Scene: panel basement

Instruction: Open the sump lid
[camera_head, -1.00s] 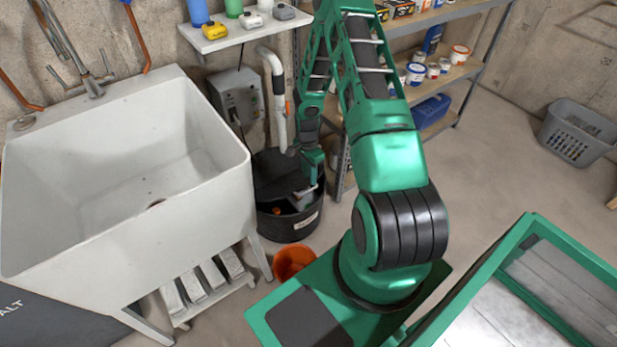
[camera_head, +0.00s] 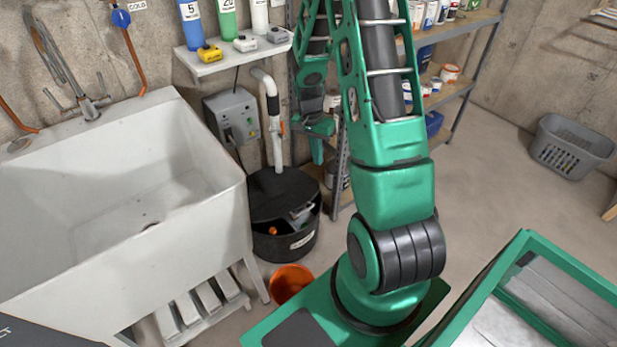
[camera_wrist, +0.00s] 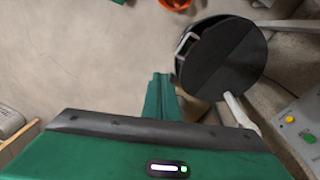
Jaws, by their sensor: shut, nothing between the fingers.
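The black round sump basin (camera_head: 285,245) stands on the floor to the right of the sink. Its dark lid (camera_head: 278,190) covers the back part. The front is open, and an orange part (camera_head: 273,231) and a grey part (camera_head: 300,213) show inside. In the wrist view the lid (camera_wrist: 225,60) is a dark disc with a seam across it; a dark gap with a pale-edged part lies at its left edge. My gripper (camera_head: 318,158) is above and to the right of the basin, apart from the lid. In the wrist view its fingers (camera_wrist: 161,78) are together and empty.
A white pipe (camera_head: 272,120) rises behind the basin beside a grey control box (camera_head: 235,118). The white sink (camera_head: 120,200) is left, an orange bucket (camera_head: 290,284) in front, and shelves (camera_head: 450,90) right. The floor farther right is clear up to a grey basket (camera_head: 572,147).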

